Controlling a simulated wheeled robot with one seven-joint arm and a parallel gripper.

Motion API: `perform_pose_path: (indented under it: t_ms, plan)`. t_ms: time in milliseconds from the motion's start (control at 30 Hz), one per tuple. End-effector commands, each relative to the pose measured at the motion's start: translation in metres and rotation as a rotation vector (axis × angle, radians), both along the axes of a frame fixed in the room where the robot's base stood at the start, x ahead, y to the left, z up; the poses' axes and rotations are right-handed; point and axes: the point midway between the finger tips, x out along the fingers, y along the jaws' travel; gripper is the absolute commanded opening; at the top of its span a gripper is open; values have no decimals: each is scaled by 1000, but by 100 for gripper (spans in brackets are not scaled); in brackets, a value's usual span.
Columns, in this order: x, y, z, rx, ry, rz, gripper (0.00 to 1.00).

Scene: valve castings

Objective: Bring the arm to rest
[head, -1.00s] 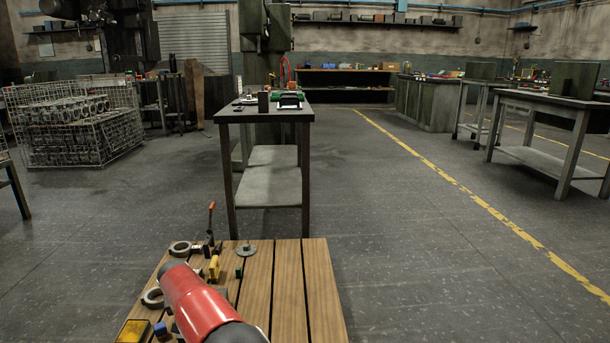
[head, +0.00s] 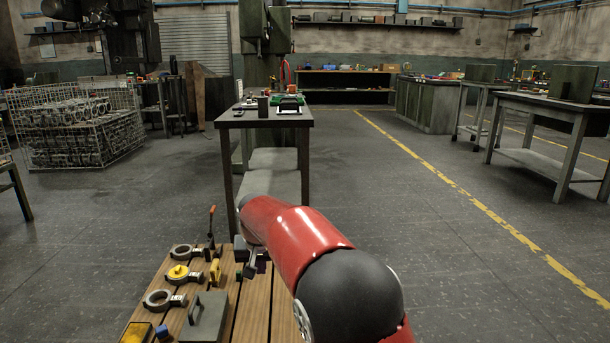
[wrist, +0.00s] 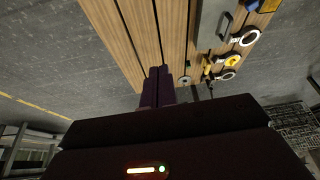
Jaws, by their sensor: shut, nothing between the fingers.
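My red arm reaches over the slatted wooden table (head: 247,318). My gripper (head: 254,270) is partly hidden by the arm in the head view. In the wrist view its dark fingers (wrist: 158,74) are together and empty, above the table. Ring-shaped valve castings (head: 158,300) lie at the table's left, one with a yellow round part (head: 179,272) on it. A small grey disc (wrist: 185,80) shows beside the fingers in the wrist view.
A grey plate with a handle (head: 203,322), a yellow box (head: 136,332), a yellow block (head: 215,271) and a red-handled tool (head: 211,228) crowd the table's left. A metal bench (head: 237,122) stands beyond.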

Motion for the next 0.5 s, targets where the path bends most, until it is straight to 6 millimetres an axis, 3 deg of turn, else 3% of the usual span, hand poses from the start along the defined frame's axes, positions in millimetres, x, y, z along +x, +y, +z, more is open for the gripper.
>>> perform_pose_path:
  t_ms: [33, 200, 333, 500]
  plan:
    - [-13, -29, 31, 16, -6, -18, 0]
    - [-69, -105, 88, 41, -15, -52, 0]
    - [-122, -153, 118, 52, -28, -72, 0]
    - [-200, -204, 139, 51, -53, -93, 0]
